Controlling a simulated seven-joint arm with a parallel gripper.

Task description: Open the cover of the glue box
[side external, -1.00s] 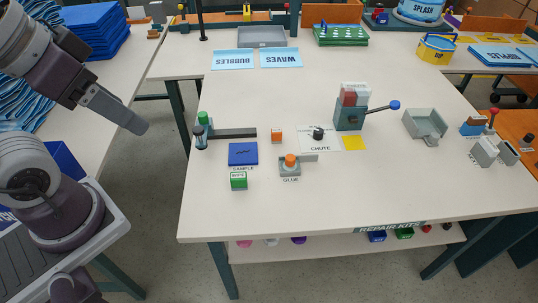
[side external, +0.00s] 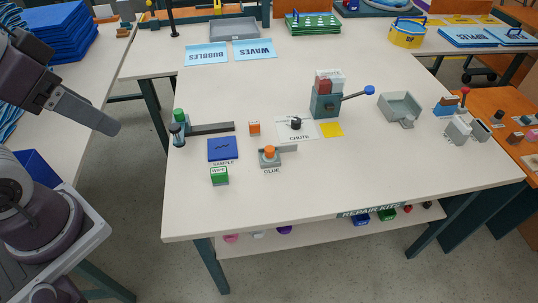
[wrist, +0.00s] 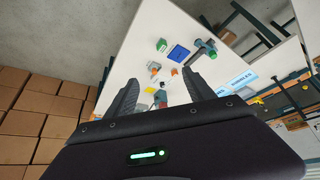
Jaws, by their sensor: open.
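The glue box (side external: 269,161) is a small grey box with an orange knob (side external: 270,149) on top, behind the GLUE label on the white table. A grey arm or bracket extends from its right side. It also shows small in the wrist view (wrist: 154,70), beyond the fingers. Its cover appears closed, though the detail is small. My gripper (side external: 114,128) is at the left in the side view, over the gap left of the table and well away from the box. In the wrist view my gripper (wrist: 157,77) has its two fingers spread, with nothing held between them.
Near the glue box are a blue SAMPLE block (side external: 222,149), a green WIPE box (side external: 220,176) and an orange cube (side external: 254,128). A press with a blue-knobbed lever (side external: 325,103) stands behind. A green-topped post (side external: 179,121) stands at the left edge. The table's front is clear.

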